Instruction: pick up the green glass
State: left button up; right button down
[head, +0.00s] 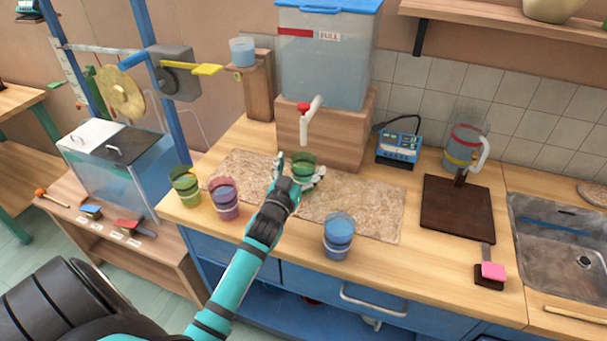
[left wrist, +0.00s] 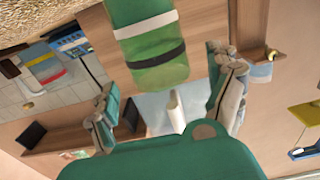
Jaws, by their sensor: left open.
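The green glass (head: 303,165) stands upright on the stone-patterned mat (head: 380,208), below the tap of the big water container. My left gripper (head: 299,174) is open at the glass, with a finger on either side of it. In the left wrist view the green glass (left wrist: 150,45), with a white band and a black band, appears between and beyond the open fingers of my left gripper (left wrist: 170,95). I cannot tell whether a finger touches it. My right gripper is not in view.
A yellow-green glass (head: 186,187) and a purple glass (head: 224,198) stand left of my left arm. A blue glass (head: 338,236) stands to its right. The water container (head: 325,60) with a tap (head: 310,120) is behind. A dark board (head: 457,210) lies farther right.

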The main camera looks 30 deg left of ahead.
aim_at(307, 154)
pick_arm(q)
jog(key=shift+x, duration=1.25)
jog(key=shift+w+a, duration=0.1)
jog(key=shift+w, duration=0.15)
jog(key=shift+s, duration=0.1)
jog(key=shift+c, duration=0.6)
jog(key=c, duration=1.6)
jog(key=shift+r, duration=0.1)
jog(key=shift+c, duration=0.3)
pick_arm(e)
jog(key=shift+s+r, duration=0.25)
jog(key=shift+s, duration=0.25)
pick_arm(q)
jog(key=shift+r, duration=0.1)
